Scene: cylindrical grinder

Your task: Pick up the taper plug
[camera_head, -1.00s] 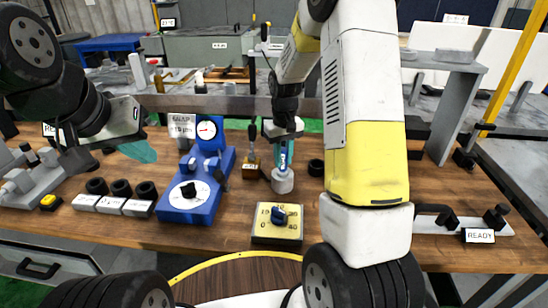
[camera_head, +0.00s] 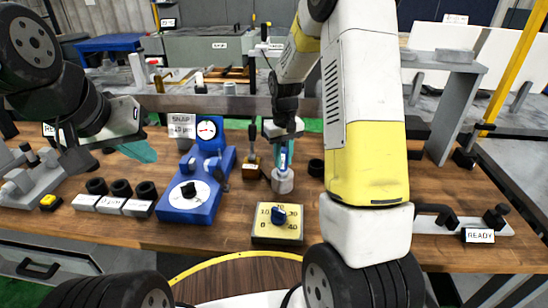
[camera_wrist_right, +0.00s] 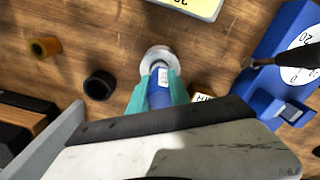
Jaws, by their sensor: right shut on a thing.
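The taper plug (camera_wrist_right: 160,92) has a blue body with a small white label. It stands upright in a round pale grey holder (camera_head: 283,183) on the wooden bench. My right gripper (camera_head: 284,152) points down over it, with its teal fingers shut on the blue body from both sides. The right wrist view shows the holder's round rim (camera_wrist_right: 158,56) just beyond the fingertips. The plug's lower end is hidden. My left gripper (camera_head: 140,150) hangs over the left part of the bench, away from the plug; its fingers overlap, so its opening is unclear.
A blue dial gauge stand (camera_head: 195,190) is left of the plug, with a small brown block (camera_head: 251,168) between. A black ring (camera_head: 316,168) is close on the right. A yellow dial box (camera_head: 278,224) stands in front. Labelled blocks with black rings (camera_head: 112,204) are at left.

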